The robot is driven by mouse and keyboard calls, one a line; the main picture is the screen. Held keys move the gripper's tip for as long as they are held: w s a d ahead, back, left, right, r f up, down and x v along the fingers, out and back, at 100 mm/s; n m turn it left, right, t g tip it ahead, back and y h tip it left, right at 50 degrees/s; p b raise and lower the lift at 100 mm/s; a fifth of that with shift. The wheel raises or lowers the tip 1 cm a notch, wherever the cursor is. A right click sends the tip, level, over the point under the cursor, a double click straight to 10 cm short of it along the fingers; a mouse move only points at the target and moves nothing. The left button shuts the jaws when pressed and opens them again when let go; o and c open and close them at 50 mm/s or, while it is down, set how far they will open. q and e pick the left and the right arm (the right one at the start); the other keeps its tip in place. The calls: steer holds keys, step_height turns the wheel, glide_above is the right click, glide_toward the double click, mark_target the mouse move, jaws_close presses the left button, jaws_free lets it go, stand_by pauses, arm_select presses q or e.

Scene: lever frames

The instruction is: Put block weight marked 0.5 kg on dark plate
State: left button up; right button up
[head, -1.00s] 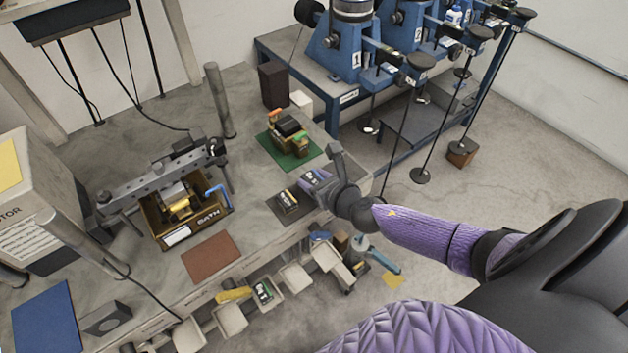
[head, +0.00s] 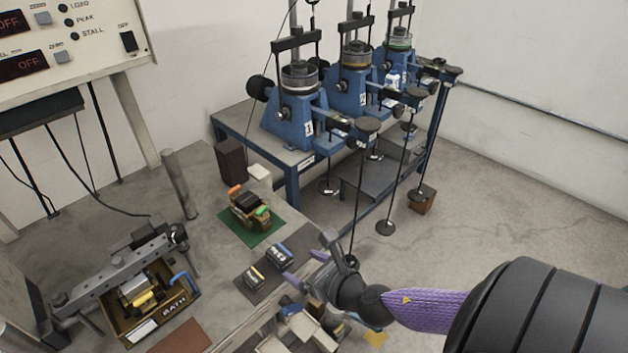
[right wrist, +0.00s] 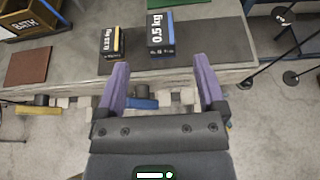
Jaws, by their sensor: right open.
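The block weight marked 0.5 kg (right wrist: 160,34) is dark with a white label and a blue stripe, and it sits on the dark plate (right wrist: 222,42). In the head view the block (head: 280,254) is on the plate (head: 302,243) near the bench edge. A smaller block with a yellow stripe (right wrist: 112,43) stands to its left, also in the head view (head: 253,277). My right gripper (head: 290,267) is open and empty beside the blocks. Its two purple fingers (right wrist: 161,75) point at the plate, apart from the 0.5 kg block. My left gripper is not in view.
A green mat (head: 254,232) with a cluttered holder lies behind the plate. A box marked BATH (head: 160,325) and a brown mat (head: 185,340) are to the left. Small bins (head: 300,330) hang below the bench edge. Blue machines with hanging rods (head: 355,210) stand beyond.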

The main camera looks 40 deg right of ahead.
steer(key=s+d+f+m+g+h, duration=0.2)
steer(key=s+d+f+m+g, duration=0.1)
steer(key=s+f+m, duration=0.4)
steer(key=s+d+f+m+g+h, duration=0.2)
steer(key=s+f+m+g, duration=0.15)
steer(key=f+m, duration=0.45)
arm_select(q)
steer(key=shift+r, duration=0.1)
arm_select(e)
steer(key=s+a+f+m+g+y, duration=0.1)
steer(key=s+a+f+m+g, duration=0.1)
steer(key=s+a+f+m, duration=0.2)
steer(key=s+a+f+m+g+y, duration=0.1)
steer(key=s+a+f+m, duration=0.3)
steer(key=s+m, duration=0.4)
steer(key=s+a+f+m+g+y, duration=0.1)
steer(key=s+a+f+m+g, duration=0.2)
steer(key=s+m, duration=0.4)
steer(key=shift+a+f, duration=0.4)
steer(key=shift+a, duration=0.45)
